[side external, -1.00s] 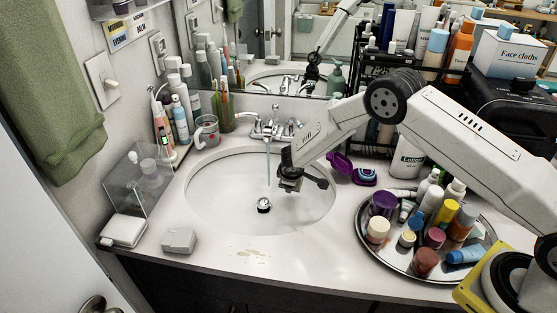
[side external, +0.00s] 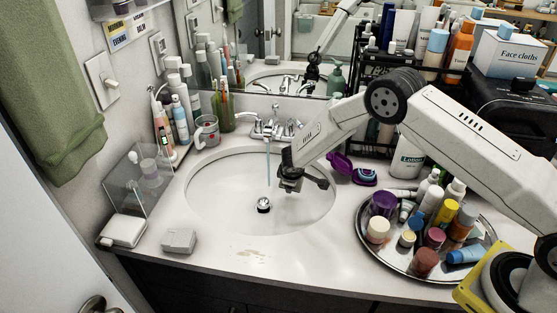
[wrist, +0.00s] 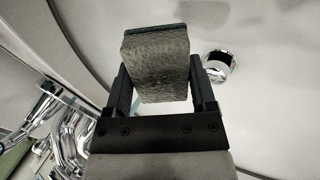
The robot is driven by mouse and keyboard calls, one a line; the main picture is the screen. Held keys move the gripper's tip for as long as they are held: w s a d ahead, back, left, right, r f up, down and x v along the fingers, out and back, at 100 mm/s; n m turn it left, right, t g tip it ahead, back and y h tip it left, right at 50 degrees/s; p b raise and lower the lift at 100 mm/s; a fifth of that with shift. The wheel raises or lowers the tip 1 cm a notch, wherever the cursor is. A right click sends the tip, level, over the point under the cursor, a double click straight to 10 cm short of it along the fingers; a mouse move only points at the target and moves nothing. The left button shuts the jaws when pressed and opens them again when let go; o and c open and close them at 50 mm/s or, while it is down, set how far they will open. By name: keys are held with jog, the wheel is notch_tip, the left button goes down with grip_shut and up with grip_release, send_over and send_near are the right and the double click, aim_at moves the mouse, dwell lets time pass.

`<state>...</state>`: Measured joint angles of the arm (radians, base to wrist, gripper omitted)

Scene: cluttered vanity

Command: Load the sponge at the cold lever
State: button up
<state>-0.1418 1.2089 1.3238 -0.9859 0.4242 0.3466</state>
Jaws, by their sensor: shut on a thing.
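My gripper (side external: 290,184) is over the right part of the sink basin (side external: 225,205), to the right of the running water. In the wrist view, my gripper (wrist: 162,85) is shut on a grey-brown sponge (wrist: 157,60) held between its two fingers. In the side external view the sponge is small and dark at the jaws and hard to make out. The chrome faucet (side external: 270,127) stands behind the basin with a thin stream (side external: 268,165) falling from its spout. Its levers also show at the lower left of the wrist view (wrist: 65,130). Which lever is cold cannot be told.
The drain (side external: 264,205) is below the stream. A round tray (side external: 372,252) of bottles and jars stands at the right, with a purple compact (side external: 340,164) behind it. A pale block (side external: 179,240) lies on the front counter.

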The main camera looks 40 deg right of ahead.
dwell(0.5)
jog(key=s+r, duration=0.4)
jog(key=s, duration=0.1)
jog(key=shift+d, duration=0.15)
dwell(0.5)
jog(key=shift+r, duration=0.1)
dwell(0.4)
jog(key=s+d+r+m+g+h, duration=0.2)
jog(key=s+r+m, duration=0.6)
jog(key=s+r, duration=0.5)
jog(key=shift+s+r+g, duration=0.4)
jog(key=shift+s+g, duration=0.3)
jog(key=shift+s, duration=0.15)
